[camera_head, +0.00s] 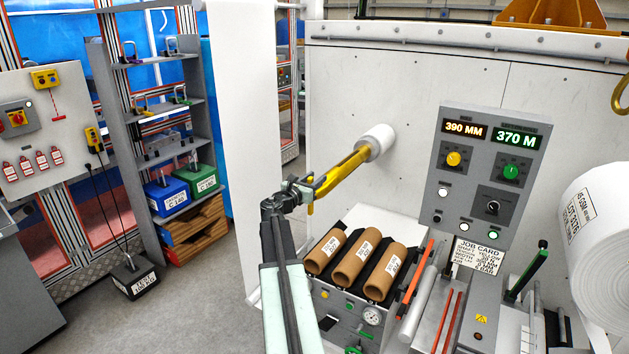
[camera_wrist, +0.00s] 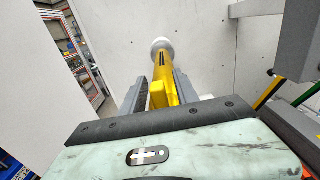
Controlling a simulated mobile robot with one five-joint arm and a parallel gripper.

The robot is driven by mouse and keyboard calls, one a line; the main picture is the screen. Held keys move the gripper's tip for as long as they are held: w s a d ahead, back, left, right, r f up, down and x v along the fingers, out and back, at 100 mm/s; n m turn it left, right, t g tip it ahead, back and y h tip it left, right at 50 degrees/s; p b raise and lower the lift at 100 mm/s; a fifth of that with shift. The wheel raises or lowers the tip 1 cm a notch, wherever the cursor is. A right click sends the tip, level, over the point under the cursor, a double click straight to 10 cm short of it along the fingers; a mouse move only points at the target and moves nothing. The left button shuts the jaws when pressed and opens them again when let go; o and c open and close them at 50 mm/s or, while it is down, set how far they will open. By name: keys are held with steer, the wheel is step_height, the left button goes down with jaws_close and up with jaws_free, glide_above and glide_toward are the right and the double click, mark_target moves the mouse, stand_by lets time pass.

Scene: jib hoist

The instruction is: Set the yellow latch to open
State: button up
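A long yellow bar (camera_head: 343,173) runs from a round white boss (camera_head: 377,141) on the pale wall down toward my gripper (camera_head: 307,194). I take it as the yellow latch. In the wrist view the yellow bar (camera_wrist: 173,78) has a dark slot near its far end, and a yellow block (camera_wrist: 158,95) sits at its near left side. My gripper's two grey fingers (camera_wrist: 163,88) stand apart on either side of the yellow block and bar. Whether they press on it cannot be told. The gripper hides part of the bar's near end in the head view.
A control panel (camera_head: 489,180) with "390 MM" and "370 M" displays stands right of the bar. Brown tubes (camera_head: 355,262) lie on a machine below. A white roll (camera_head: 598,240) is at far right. A tall white panel (camera_head: 243,140) and shelves (camera_head: 160,150) stand left.

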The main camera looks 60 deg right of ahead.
jaws_close()
stand_by(1.2)
